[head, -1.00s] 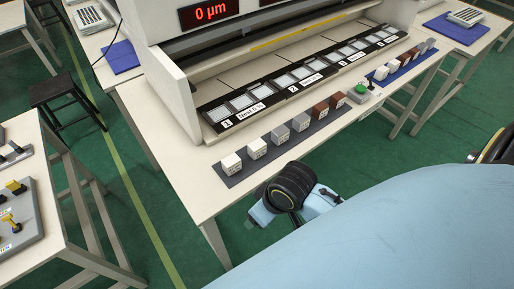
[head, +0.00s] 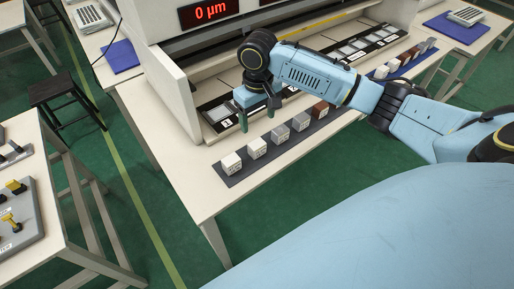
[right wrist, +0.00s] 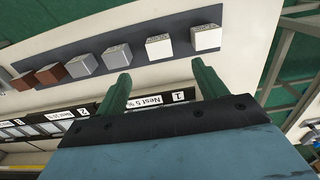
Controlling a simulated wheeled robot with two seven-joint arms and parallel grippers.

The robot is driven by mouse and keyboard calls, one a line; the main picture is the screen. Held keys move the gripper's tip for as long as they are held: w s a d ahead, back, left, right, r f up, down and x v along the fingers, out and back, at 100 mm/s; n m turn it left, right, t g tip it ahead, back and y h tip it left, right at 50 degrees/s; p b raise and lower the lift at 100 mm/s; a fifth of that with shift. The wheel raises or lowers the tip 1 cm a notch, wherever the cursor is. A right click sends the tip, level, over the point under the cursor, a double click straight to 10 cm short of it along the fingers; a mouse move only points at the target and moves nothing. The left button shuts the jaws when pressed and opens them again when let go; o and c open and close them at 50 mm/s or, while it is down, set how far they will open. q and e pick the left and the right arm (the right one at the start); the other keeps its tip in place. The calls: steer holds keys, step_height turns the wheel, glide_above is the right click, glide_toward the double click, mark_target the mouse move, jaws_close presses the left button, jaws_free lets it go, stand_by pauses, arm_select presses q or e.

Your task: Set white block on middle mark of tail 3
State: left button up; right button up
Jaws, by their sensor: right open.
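Two white blocks sit at the near-left end of a dark grey strip in the head view, an end one (head: 231,163) and a second one (head: 257,148). They also show in the right wrist view, the end one (right wrist: 206,38) and the second one (right wrist: 158,46). My right gripper (head: 258,122) is open and empty, above the area between this row and the black numbered strip (head: 207,107). In the right wrist view its green fingers (right wrist: 160,88) point toward the white blocks, apart from them. My arm hides much of the numbered strip; I cannot make out a mark labelled tail 3.
Grey blocks (head: 280,135) and brown blocks (right wrist: 51,73) continue the row. More blocks (head: 403,62) stand on a blue mat at right. The machine's side wall (head: 165,95) rises left of the numbered strip. The near-left tabletop (head: 195,185) is clear.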

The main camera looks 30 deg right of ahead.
mark_target(257, 143)
step_height(257, 143, down, 8)
steer(key=shift+b, duration=0.6)
steer(key=f, duration=0.3)
steer(key=f+b, duration=0.1)
steer(key=f, duration=0.1)
steer(key=shift+w+d+f, duration=0.1)
steer(key=shift+w, duration=0.3)
steer(key=c, duration=1.2)
steer(key=shift+c, duration=0.5)
